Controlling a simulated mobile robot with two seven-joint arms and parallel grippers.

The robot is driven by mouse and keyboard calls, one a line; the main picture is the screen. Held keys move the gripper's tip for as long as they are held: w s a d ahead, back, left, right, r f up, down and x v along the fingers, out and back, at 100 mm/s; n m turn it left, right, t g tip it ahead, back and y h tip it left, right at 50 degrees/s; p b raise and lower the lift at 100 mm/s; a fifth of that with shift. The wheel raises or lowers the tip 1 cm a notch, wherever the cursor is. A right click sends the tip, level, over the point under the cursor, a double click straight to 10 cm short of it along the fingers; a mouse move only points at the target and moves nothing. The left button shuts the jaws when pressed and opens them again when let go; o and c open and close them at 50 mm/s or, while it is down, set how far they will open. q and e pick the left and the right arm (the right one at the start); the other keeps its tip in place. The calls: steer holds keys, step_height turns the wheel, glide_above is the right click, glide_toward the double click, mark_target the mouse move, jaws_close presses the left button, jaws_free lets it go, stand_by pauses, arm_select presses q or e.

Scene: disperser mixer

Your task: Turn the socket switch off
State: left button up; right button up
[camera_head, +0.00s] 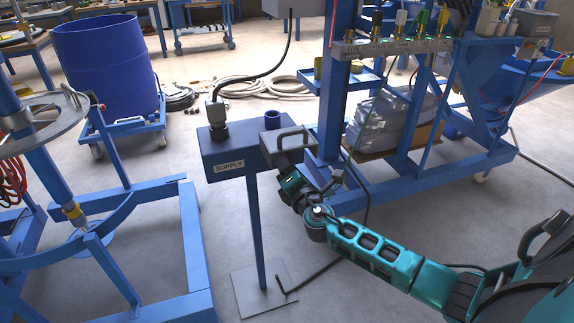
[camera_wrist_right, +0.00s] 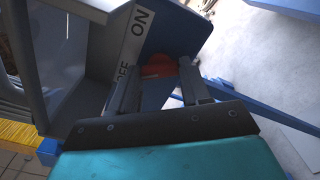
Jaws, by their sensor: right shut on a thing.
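The blue supply box (camera_head: 232,156) stands on a post and carries a SUPPLY label. A black plug (camera_head: 217,112) with a cable sits upright on its top. My right gripper (camera_head: 283,168) is at the right end of the box, its fingertips hidden in the head view. In the right wrist view, the red-orange socket switch (camera_wrist_right: 158,70) lies between the fingertips of my right gripper (camera_wrist_right: 160,75), which is shut on it. Beside it is a white label (camera_wrist_right: 134,40) reading ON, with the OFF end partly hidden. The switch's exact angle is unclear. My left gripper is not in view.
A blue frame with valves (camera_head: 390,46) stands behind my right arm. A blue barrel (camera_head: 108,65) stands at the back left. A blue machine frame (camera_head: 130,285) fills the left front. The post's base plate (camera_head: 262,292) lies on open floor.

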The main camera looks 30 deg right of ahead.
steer(key=shift+n, duration=0.7)
steer(key=o, duration=1.1)
steer(key=shift+c, duration=0.2)
steer(key=shift+s, duration=0.1)
steer(key=v, duration=1.2)
steer(key=shift+s, duration=0.4)
steer(key=shift+p, duration=0.3)
